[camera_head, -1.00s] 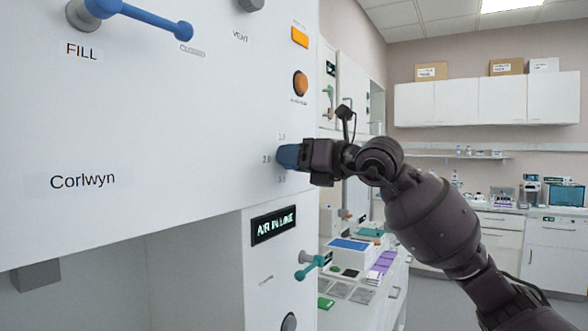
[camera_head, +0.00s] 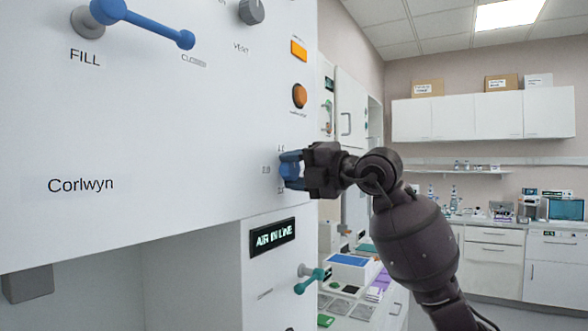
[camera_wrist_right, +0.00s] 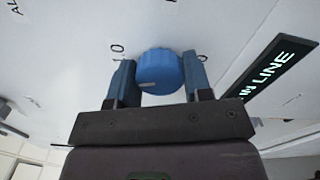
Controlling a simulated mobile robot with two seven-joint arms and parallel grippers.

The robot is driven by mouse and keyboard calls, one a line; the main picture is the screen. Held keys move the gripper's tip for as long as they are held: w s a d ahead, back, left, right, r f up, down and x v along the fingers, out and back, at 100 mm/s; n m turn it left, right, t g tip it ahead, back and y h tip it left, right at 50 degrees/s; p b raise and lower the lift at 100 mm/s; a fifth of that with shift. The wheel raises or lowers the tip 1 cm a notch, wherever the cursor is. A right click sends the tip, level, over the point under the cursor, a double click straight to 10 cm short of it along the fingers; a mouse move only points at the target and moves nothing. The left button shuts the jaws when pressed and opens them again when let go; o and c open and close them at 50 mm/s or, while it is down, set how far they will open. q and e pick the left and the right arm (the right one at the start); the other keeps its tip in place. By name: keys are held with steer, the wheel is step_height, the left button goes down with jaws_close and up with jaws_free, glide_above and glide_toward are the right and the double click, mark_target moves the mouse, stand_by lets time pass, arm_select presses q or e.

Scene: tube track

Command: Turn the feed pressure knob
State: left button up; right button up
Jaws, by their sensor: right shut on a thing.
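The feed pressure knob (camera_head: 289,170) is blue and round, on the white panel's right side among small scale numbers, partly hidden by my right gripper (camera_head: 293,170) in the head view. In the right wrist view the knob (camera_wrist_right: 160,72) has a ribbed rim and a pale pointer mark at its lower left. My right gripper (camera_wrist_right: 158,82) has one finger on each side of the knob and is shut on it. My left gripper is not in view.
A blue FILL lever (camera_head: 145,22), a grey knob (camera_head: 252,11) and an orange button (camera_head: 299,96) are on the panel above. A lit "AIR IN LINE" sign (camera_head: 272,237) and a teal valve handle (camera_head: 310,281) are below. Benches stand at the right.

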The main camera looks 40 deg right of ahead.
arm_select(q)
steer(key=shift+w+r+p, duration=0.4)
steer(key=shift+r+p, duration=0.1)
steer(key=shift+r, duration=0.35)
arm_select(e)
steer(key=m, duration=0.3)
steer(key=shift+m, duration=0.5)
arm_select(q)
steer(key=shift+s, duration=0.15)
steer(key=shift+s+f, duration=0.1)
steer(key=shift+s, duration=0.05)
arm_select(e)
steer(key=o, duration=0.9)
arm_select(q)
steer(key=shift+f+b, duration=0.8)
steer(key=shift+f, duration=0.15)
arm_select(e)
steer(key=v, duration=1)
steer(key=shift+s+d, duration=0.1)
steer(key=shift+s, duration=0.3)
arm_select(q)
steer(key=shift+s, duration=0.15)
